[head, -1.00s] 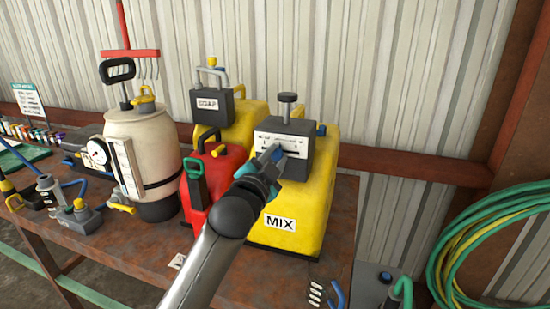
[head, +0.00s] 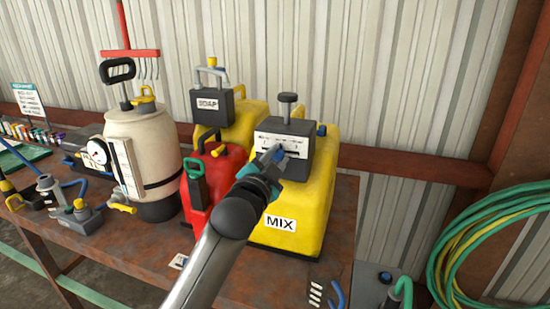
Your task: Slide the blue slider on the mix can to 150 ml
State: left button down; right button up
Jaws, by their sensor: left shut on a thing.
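The yellow mix can (head: 315,200) stands on the rusty bench with a white MIX label on its front. A dark grey dosing box (head: 321,146) with a black knob sits on its top. A white scale plate (head: 294,142) with a dark slot is on the box's front; its markings are too small to read. My left gripper (head: 272,161) is at the left part of the slot, shut on the blue slider, which is mostly hidden by the fingers. My right gripper is not in view.
A red can (head: 222,178) stands close on the left of my left arm. The yellow soap can (head: 238,127) is behind it, and a cream sprayer tank (head: 150,140) is farther left. A green hose coil (head: 455,245) hangs at right. The rusty bench (head: 130,245) has bare room in front.

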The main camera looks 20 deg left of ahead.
aim_at(299, 153)
pick_arm(q)
jog(key=shift+s+d+f+p, duration=0.1)
jog(key=shift+d+p, duration=0.2)
jog(key=shift+d, duration=1.65)
jog(key=c, duration=0.6)
grip_release()
jog(key=shift+d, duration=0.15)
jog(key=s, duration=1.5)
jog(key=shift+s+a, duration=0.1)
jog(key=shift+a, duration=0.25)
